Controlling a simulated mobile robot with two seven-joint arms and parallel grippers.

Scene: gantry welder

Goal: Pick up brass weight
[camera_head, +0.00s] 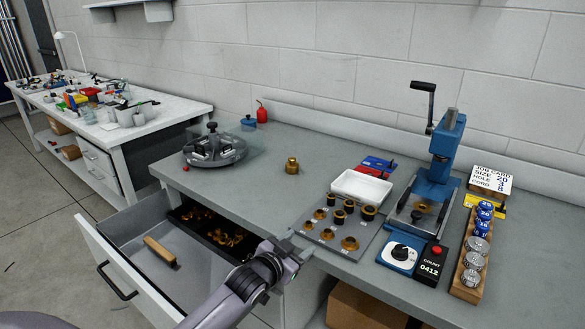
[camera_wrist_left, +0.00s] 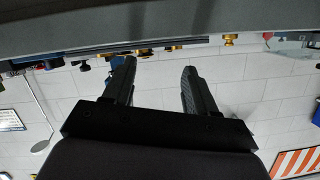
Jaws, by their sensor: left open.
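The brass weight (camera_head: 291,166) is a small knobbed brass piece standing upright on the grey bench, between the round grey fixture and the white tray. In the left wrist view, which is upside down, a brass piece that looks like it (camera_wrist_left: 229,40) shows near the bench edge, beyond the fingers. My left gripper (camera_head: 299,250) is at the bench's front edge, nearer than the weight and apart from it. Its two black fingers (camera_wrist_left: 156,82) are spread with nothing between them. My right gripper is in neither view.
A grey plate of brass rings (camera_head: 325,236) lies just beyond my left gripper, with a white tray (camera_head: 361,187) and blue press (camera_head: 433,190) to the right. The round fixture (camera_head: 215,150) is left. An open drawer (camera_head: 150,285) juts out below. Bench around the weight is clear.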

